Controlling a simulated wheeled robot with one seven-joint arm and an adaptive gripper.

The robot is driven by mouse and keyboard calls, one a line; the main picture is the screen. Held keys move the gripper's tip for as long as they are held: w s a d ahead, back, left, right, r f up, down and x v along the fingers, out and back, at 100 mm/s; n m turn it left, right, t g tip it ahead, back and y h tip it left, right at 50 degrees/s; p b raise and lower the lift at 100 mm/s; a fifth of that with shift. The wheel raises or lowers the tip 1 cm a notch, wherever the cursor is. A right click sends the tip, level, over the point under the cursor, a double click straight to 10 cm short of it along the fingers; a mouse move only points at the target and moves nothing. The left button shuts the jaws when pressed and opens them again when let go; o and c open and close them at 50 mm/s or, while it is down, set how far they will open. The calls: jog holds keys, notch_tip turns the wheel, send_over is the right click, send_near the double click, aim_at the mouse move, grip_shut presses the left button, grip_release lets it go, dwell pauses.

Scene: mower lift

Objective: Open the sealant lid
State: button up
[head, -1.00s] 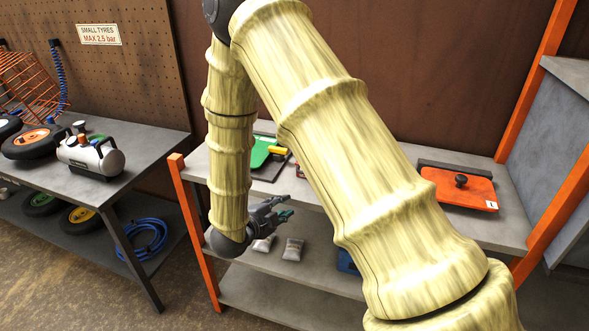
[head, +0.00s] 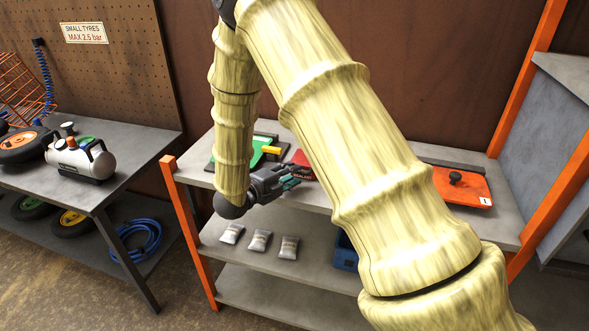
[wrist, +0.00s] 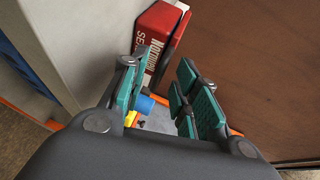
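A red box with white lettering, partly readable as "SE…" (wrist: 152,42), stands beyond my fingertips in the wrist view. My gripper (head: 298,174) is at the shelf's front side, close to the red box in the picture. In the wrist view my gripper (wrist: 166,90) has its teal finger pads apart with nothing between them; touching the box cannot be told.
A green item with a yellow handle (head: 268,150) lies left of the red box. An orange lid with a black knob (head: 462,186) lies at the right. Grey pouches (head: 259,240) and a blue bin (head: 345,252) are on the shelf below. An orange post (head: 187,225) stands left.

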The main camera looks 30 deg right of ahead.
jog(key=shift+x, duration=1.3)
jog(key=c, duration=0.6)
grip_shut()
jog(key=shift+f, duration=0.1)
